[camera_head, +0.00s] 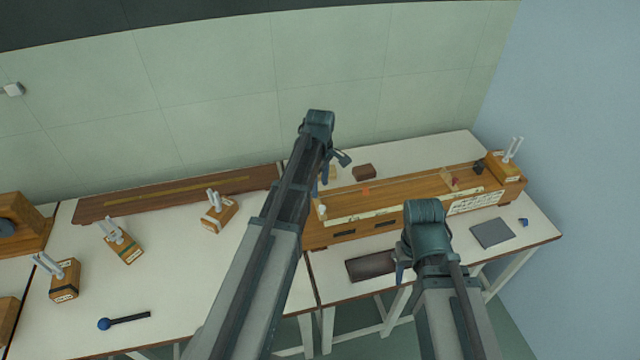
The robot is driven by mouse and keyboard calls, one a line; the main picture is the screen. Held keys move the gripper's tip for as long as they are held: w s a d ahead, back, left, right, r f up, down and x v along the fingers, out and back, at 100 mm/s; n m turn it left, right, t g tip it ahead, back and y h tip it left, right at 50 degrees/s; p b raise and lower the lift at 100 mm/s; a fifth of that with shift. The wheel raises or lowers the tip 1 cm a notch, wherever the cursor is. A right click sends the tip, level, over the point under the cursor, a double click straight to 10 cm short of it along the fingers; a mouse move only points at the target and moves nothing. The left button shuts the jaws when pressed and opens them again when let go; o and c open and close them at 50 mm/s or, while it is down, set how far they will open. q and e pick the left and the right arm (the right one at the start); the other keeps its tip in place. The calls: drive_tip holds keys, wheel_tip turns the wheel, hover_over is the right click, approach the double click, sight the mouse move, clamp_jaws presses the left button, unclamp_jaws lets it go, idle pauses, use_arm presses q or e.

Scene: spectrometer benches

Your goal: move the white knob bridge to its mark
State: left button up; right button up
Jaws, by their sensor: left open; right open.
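A long wooden bench instrument (400,201) lies on the right table. A small white knob (322,211) stands at its left end; I cannot tell whether it belongs to the white knob bridge. An orange-red patch (366,190) shows on its top; I cannot tell if it is the mark. My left gripper (334,168) is open above the instrument's back left part, and its arm hides part of the left end. My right gripper (402,272) is open and empty in front of the instrument, near the dark brown pad.
Wooden blocks with white prongs stand on the left table (180,275) and at the instrument's right end (506,164). A dark brown pad (371,266), a grey plate (492,233) and a brown block (364,171) lie on the right table. A blue-ended tool (122,321) lies front left.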

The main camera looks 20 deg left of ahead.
use_arm(q)
wheel_tip(320, 180, up, 4)
drive_tip(key=p, duration=0.3)
use_arm(e)
wheel_tip(320, 180, up, 4)
drive_tip(key=shift+r, duration=0.1)
use_arm(q)
drive_tip(key=s+d+f+m+b, duration=0.2)
drive_tip(key=s+d+m, duration=0.7)
drive_tip(key=s, duration=0.1)
drive_tip(key=s+d+f+m+y+b, duration=0.1)
drive_tip(key=s+d+f+m+b, duration=0.1)
drive_tip(key=s+d+m, duration=0.7)
drive_tip(key=shift+s+f+m+b, duration=0.5)
drive_tip(key=shift+s+m, duration=0.3)
drive_tip(key=shift+s, duration=0.45)
use_arm(e)
wheel_tip(320, 180, down, 5)
drive_tip(key=shift+f, duration=0.1)
use_arm(q)
drive_tip(key=shift+d+r, duration=0.1)
drive_tip(key=shift+d, duration=0.05)
use_arm(e)
drive_tip(key=shift+d, duration=0.15)
